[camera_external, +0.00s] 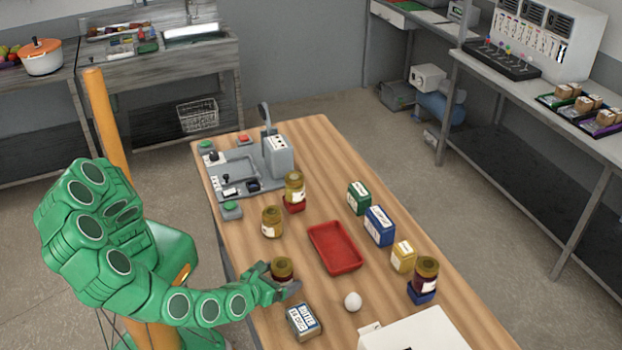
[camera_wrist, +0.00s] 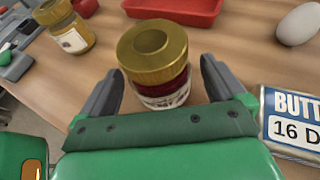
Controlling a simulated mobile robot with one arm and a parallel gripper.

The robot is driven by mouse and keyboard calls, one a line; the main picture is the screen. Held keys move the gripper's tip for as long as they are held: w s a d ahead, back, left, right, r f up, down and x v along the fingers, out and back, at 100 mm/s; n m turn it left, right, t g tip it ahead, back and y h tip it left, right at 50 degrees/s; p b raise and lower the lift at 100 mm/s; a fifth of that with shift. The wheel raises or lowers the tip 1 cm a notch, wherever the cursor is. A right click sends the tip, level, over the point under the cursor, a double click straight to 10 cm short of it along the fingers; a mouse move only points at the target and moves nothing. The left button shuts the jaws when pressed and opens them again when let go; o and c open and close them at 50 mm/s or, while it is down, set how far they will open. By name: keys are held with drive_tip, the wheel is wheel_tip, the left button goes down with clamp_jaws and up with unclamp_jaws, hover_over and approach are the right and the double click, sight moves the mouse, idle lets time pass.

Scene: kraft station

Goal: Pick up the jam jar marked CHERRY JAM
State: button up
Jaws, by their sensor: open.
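A jam jar with a gold lid and dark red contents (camera_wrist: 155,55) stands upright on the table between the fingers of my gripper (camera_wrist: 161,78) in the wrist view. My gripper is open, with a finger on each side of the jar and a visible gap to each. Its white label is partly hidden, and I cannot read it. In the external view the same jar (camera_external: 282,268) stands at my gripper (camera_external: 276,286) near the table's left edge. Other gold-lidded jars are a yellowish one (camera_external: 271,223), one on a red block (camera_external: 294,187) and a dark red one on a blue block (camera_external: 425,274).
A butter box (camera_external: 303,322) lies close to the right of my gripper. A white egg (camera_external: 353,301) and a red tray (camera_external: 336,248) are beyond the jar. A grey machine (camera_external: 278,156) is at the far end.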

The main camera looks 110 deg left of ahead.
drive_tip(key=shift+w+a+f, duration=0.2)
drive_tip(key=shift+a+f, duration=0.05)
drive_tip(key=shift+a, duration=0.35)
drive_tip(key=c, duration=1.3)
